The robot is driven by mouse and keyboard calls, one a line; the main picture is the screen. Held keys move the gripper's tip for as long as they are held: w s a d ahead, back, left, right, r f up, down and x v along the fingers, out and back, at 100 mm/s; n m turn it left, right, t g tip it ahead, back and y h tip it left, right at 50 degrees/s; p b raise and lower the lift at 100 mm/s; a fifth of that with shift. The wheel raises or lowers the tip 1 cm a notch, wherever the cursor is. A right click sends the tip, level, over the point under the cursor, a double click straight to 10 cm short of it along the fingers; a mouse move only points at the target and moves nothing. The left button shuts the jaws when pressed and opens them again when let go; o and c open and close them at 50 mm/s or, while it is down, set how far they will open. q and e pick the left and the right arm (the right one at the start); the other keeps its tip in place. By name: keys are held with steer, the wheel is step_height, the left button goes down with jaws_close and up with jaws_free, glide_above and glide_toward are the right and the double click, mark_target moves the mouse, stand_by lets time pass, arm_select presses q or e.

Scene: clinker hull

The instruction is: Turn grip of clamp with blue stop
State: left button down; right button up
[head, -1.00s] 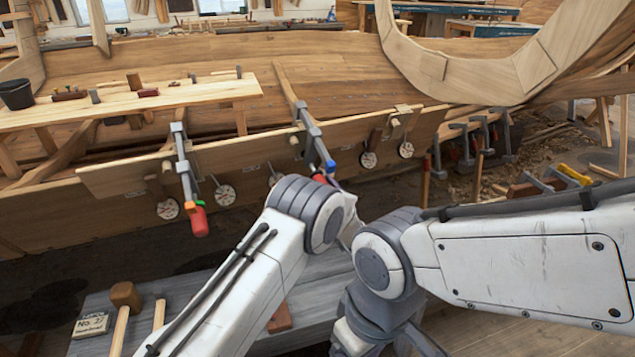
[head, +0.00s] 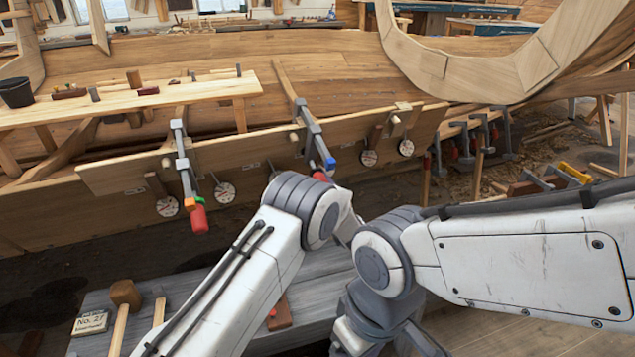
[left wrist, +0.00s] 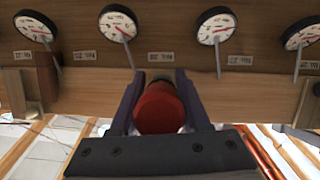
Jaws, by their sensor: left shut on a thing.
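The clamp with the blue stop (head: 330,162) hangs on the plank edge at mid-picture in the head view. Its red grip (head: 321,176) shows only in part above my left arm's joint. In the left wrist view the round red grip (left wrist: 158,110) sits between the two dark fingers of my left gripper (left wrist: 158,82), which is shut on it. My left arm hides these fingers in the head view. My right arm comes in from the right, and its gripper is not in view.
A second clamp with a green stop (head: 199,200) and red grip hangs to the left. Round dial gauges (left wrist: 215,26) line the plank (head: 240,152) close above my gripper. A grey bench with a mallet (head: 125,295) lies below my left arm.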

arm_select(q)
steer(key=shift+f+n+h+b, duration=0.15)
steer(key=shift+n+h+b, duration=0.2)
steer(key=shift+b, duration=0.3)
steer(key=n+t+h+b, duration=0.1)
steer(key=b, duration=0.2)
steer(key=n+t+h+b, duration=0.1)
steer(key=n+b, duration=0.1)
steer(key=b, duration=0.2)
steer(key=shift+w+d+h, duration=0.1)
steer(key=shift+d+h, duration=0.15)
steer(key=shift+d, duration=0.1)
steer(key=shift+r+n+h+b, duration=0.3)
steer(key=shift+n+b, duration=0.15)
steer(key=shift+b, duration=0.75)
steer(key=shift+r, duration=0.15)
steer(key=shift+c, duration=1.9)
jaws_free()
